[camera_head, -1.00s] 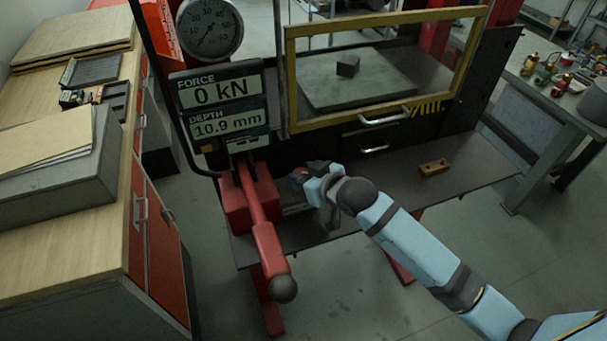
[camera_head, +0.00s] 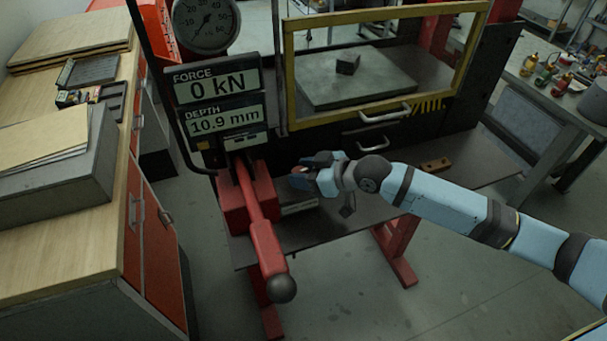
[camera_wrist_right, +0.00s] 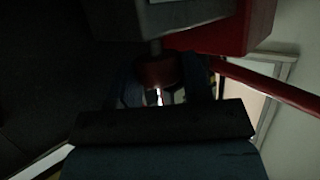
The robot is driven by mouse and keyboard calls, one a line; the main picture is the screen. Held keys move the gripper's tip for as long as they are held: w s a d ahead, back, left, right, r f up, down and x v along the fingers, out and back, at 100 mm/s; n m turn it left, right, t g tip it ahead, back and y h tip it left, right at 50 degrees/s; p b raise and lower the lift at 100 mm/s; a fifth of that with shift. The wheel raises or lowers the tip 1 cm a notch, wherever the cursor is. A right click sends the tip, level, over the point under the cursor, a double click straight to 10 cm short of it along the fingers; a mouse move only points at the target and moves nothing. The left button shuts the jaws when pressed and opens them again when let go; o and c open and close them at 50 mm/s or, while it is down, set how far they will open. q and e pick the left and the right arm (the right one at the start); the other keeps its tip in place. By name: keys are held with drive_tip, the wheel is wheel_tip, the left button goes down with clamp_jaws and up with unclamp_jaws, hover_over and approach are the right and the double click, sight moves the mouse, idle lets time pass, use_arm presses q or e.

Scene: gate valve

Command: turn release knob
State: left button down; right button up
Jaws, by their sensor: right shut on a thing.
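The release knob (camera_wrist_right: 158,72) is a dark red round knob on a short stem under a grey block (camera_wrist_right: 185,14) in the right wrist view. My right gripper (camera_wrist_right: 160,95) is shut on it, with a finger on each side. In the head view my right gripper (camera_head: 300,173) is beside the red pump base, and a small bit of the reddish knob shows between the fingers. The knob's turn angle cannot be told. My left gripper is in neither view.
The red pump lever (camera_head: 262,235) with a black ball end slants forward left of my gripper. The display (camera_head: 220,105) reads 0 kN and 10.9 mm. A yellow-framed guard (camera_head: 385,115) stands behind. A brown block (camera_head: 436,165) lies on the dark shelf to the right.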

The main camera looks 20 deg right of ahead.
drive_tip(key=shift+r, duration=0.1)
drive_tip(key=o, duration=0.9)
drive_tip(key=shift+o, duration=0.2)
drive_tip(key=shift+s+d, duration=0.2)
drive_tip(key=shift+d, duration=0.05)
drive_tip(key=b+v, duration=0.2)
drive_tip(key=v, duration=1.1)
drive_tip(key=shift+r, duration=0.25)
drive_tip(key=shift+a, duration=0.1)
